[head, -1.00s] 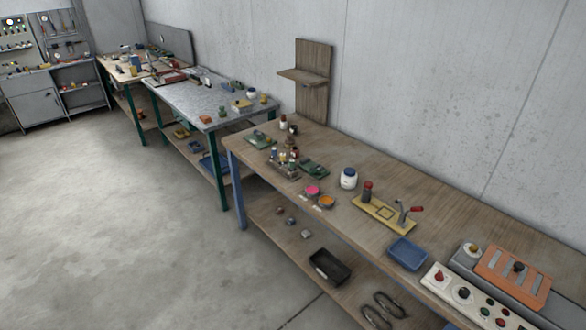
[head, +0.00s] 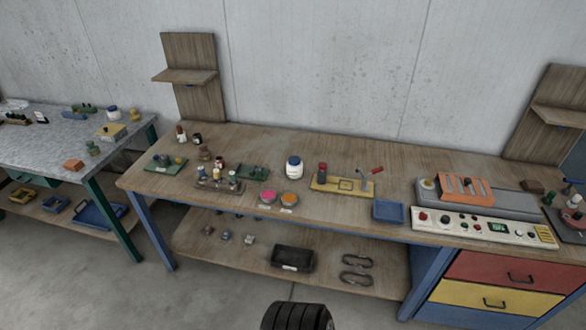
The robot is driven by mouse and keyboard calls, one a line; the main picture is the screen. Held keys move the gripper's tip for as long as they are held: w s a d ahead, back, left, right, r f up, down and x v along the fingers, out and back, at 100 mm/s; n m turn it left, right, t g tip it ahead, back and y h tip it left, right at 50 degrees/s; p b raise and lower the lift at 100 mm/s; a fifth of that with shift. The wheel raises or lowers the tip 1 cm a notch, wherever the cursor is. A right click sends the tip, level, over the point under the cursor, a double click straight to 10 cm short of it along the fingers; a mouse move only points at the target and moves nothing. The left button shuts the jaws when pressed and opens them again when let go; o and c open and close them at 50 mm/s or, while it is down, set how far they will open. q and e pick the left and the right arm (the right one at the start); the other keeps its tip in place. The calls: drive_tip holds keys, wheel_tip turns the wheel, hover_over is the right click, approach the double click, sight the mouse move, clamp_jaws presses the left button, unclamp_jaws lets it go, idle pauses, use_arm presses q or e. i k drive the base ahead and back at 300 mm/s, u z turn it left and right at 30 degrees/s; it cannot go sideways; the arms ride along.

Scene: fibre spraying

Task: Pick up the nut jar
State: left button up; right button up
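A white jar with a dark blue lid (head: 293,167) stands upright on the wooden workbench (head: 330,150), near the middle of the head view. Small bottles, one with a dark red lid (head: 181,134) and one darker (head: 197,139), stand at the bench's back left. The labels are too small to read, so I cannot tell for sure which one is the nut jar. Neither of my grippers is in view.
Right of the white jar are a yellow fixture (head: 342,184), a blue tray (head: 388,210) and a control panel (head: 485,225). In front of it sit pink (head: 268,196) and orange (head: 289,198) dishes. A lower shelf holds a black bin (head: 293,258).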

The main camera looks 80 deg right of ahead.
sight(294, 172)
drive_tip(key=z, duration=0.65)
drive_tip(key=i, duration=0.85)
drive_tip(key=z, duration=0.95)
